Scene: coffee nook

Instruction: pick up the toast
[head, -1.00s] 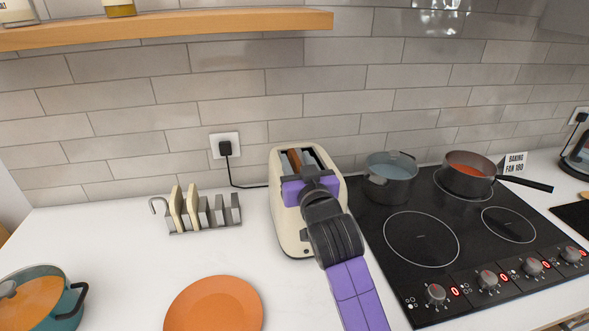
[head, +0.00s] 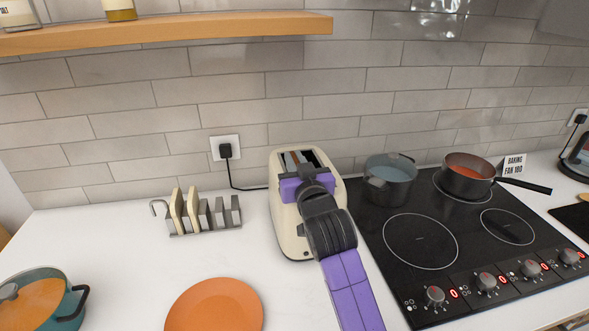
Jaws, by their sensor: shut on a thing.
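The toast (head: 293,161) is a thin brown strip in the slot of the cream toaster (head: 292,231). Most of it is hidden by the slot and my gripper. My purple and grey gripper (head: 296,158) is over the toaster top, its pale fingers at the slot. It is shut on the toast, which is still at the toaster.
A grey rack (head: 206,226) with two pale bread slices stands left of the toaster. An orange plate (head: 214,308) lies in front, with a teal pot (head: 62,312) at far left. A black hob (head: 421,265) with a grey pot (head: 390,185) and a saucepan (head: 467,183) is close on the right.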

